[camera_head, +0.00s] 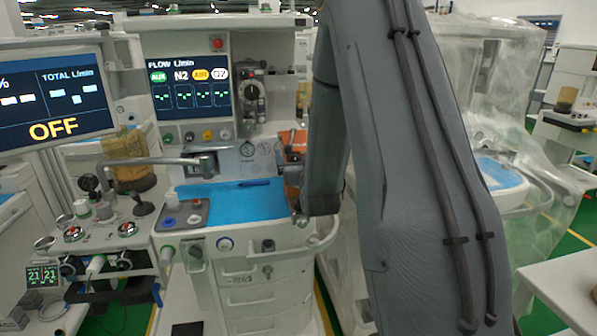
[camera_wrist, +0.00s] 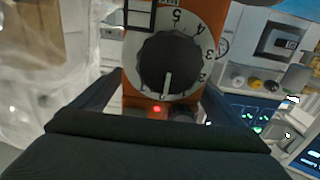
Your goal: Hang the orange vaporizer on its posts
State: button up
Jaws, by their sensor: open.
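The orange vaporizer (camera_head: 293,143) is at the right side of the middle cart's front, partly hidden by my arm. In the wrist view the orange vaporizer (camera_wrist: 133,91) shows close up, with a black dial on a white numbered ring. My gripper (camera_wrist: 165,108) is open, with one dark finger on each side of the vaporizer below the dial. I cannot tell whether the fingers touch it. In the head view my arm hides most of the gripper. The posts and the back of the vaporizer are hidden, so I cannot tell whether it hangs on them.
The middle cart has a flow screen (camera_head: 184,83) and a blue work surface (camera_head: 236,202) with a pen. A metal arm (camera_head: 160,161) reaches across from the left. A monitor reading OFF (camera_head: 52,97) stands at left. A plastic-covered cart (camera_head: 490,100) is at right.

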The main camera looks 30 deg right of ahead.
jog(key=shift+c, duration=0.2)
jog(key=c, duration=2.1)
jog(key=shift+r, duration=0.15)
